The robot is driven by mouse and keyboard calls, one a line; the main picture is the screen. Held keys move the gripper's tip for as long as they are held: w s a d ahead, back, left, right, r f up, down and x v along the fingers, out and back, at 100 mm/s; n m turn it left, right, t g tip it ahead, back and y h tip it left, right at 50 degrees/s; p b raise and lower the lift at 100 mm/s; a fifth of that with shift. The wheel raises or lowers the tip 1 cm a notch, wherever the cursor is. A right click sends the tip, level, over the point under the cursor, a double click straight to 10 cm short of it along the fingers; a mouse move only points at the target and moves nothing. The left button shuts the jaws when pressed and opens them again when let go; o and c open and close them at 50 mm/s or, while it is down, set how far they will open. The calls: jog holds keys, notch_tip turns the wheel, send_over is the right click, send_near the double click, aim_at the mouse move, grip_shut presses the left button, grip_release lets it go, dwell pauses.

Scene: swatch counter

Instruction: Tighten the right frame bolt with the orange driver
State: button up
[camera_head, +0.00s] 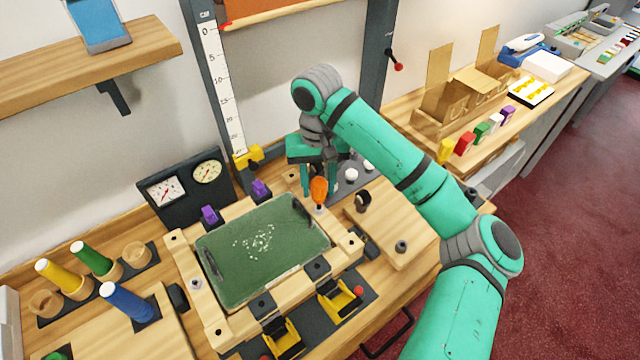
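The orange driver (318,190) stands roughly upright, handle up, at the back right of the wooden frame (185,262). Its lower end meets the frame's back right area; I cannot tell whether it sits on a bolt. The right frame bolt is not clear to see there. A silver bolt (195,284) shows on the frame's left rail. My gripper (318,188) points down over the driver. Its two teal fingers are apart, one on each side of the handle in the picture, with a gap wider than the handle. Contact with the handle does not show.
A green panel (235,275) lies inside the frame. Purple clamps (210,214) and yellow-black toggle clamps (340,300) surround it. A gauge box (185,184) stands behind. Yellow, green and blue-handled tools (127,301) stand at left. A wooden board (395,235) lies at right.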

jog(key=n, duration=0.5)
jog(key=shift+a, duration=0.25)
jog(key=n, duration=0.3)
jog(key=shift+a+n, duration=0.2)
jog(key=shift+n, duration=0.2)
jog(key=c, duration=0.8)
jog(key=m, duration=0.4)
jog(key=shift+d, duration=0.25)
jog(key=m, duration=0.3)
jog(key=shift+d, duration=0.15)
jog(key=m, duration=0.4)
jog(key=shift+d, duration=0.2)
jog(key=m, duration=0.4)
jog(key=shift+w+d, duration=0.1)
jog(key=shift+d, duration=0.15)
